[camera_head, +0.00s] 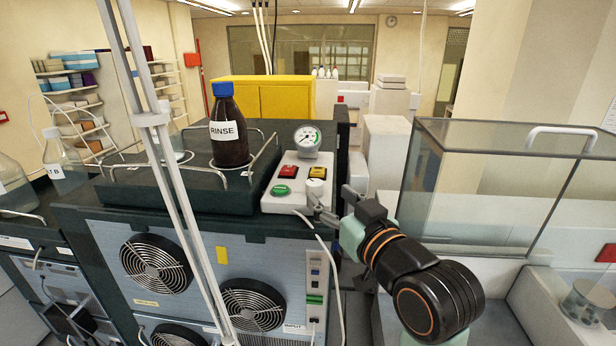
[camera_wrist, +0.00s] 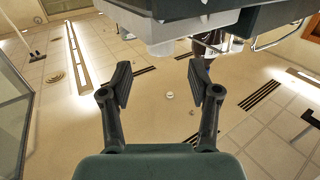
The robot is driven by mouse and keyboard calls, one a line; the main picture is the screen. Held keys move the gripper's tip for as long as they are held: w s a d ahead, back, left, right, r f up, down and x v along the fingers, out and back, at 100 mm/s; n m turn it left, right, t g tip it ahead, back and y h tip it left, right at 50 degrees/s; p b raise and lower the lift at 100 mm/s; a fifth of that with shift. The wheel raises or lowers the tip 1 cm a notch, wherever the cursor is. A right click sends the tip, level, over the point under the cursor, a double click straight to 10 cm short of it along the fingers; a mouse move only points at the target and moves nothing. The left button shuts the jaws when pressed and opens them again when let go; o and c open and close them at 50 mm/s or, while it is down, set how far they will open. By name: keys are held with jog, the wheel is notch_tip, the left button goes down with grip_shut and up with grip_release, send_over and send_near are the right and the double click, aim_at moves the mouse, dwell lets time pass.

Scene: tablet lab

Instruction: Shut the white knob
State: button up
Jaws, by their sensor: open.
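The white knob (camera_head: 316,188) sits on the light-grey control panel (camera_head: 271,203) at its front right corner, below a yellow button. My gripper (camera_head: 334,205) is just to the right of the knob, its fingers spread and pointing towards it. One finger seems very close to the knob; I cannot tell whether they touch. In the wrist view my gripper (camera_wrist: 158,82) is open with nothing between its fingertips. A pale rounded part shows beyond the fingers there, under the panel; I cannot tell whether it is the knob.
The panel also carries a pressure gauge (camera_head: 307,138), a red button (camera_head: 288,171), a yellow button (camera_head: 317,172) and a green button (camera_head: 281,190). A brown RINSE bottle (camera_head: 229,145) stands behind to the left. A glass enclosure (camera_head: 490,190) stands to the right.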

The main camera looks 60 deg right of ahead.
aim_at(317, 185)
jog(key=p+x, duration=0.1)
jog(key=x, duration=0.4)
jog(key=shift+w+d+r+p, duration=0.15)
jog(key=shift+w+p, duration=0.15)
jog(key=shift+p, duration=0.1)
jog(key=shift+w+d, duration=0.4)
jog(key=shift+w, duration=0.05)
jog(key=c, duration=1.2)
jog(key=shift+o, duration=0.2)
jog(key=shift+m+g+h, duration=0.3)
jog(key=shift+h, duration=0.1)
jog(key=m+g+h, duration=0.1)
jog(key=g, duration=0.1)
jog(key=m+g+h, duration=0.2)
jog(key=shift+w+a+m+h, duration=0.1)
jog(key=shift+a+m+h, duration=0.05)
jog(key=shift+m+h, duration=0.15)
jog(key=m+g+h+b, duration=0.1)
jog(key=g, duration=0.1)
jog(key=m+g+h+b, duration=0.1)
jog(key=m+g, duration=0.1)
jog(key=g, duration=0.1)
jog(key=shift+m+g, duration=0.3)
jog(key=shift+m+g+b, duration=0.35)
jog(key=shift+m+g, duration=0.15)
jog(key=shift+g, duration=0.2)
jog(key=shift+g+h, duration=0.3)
jog(key=shift+g, duration=0.1)
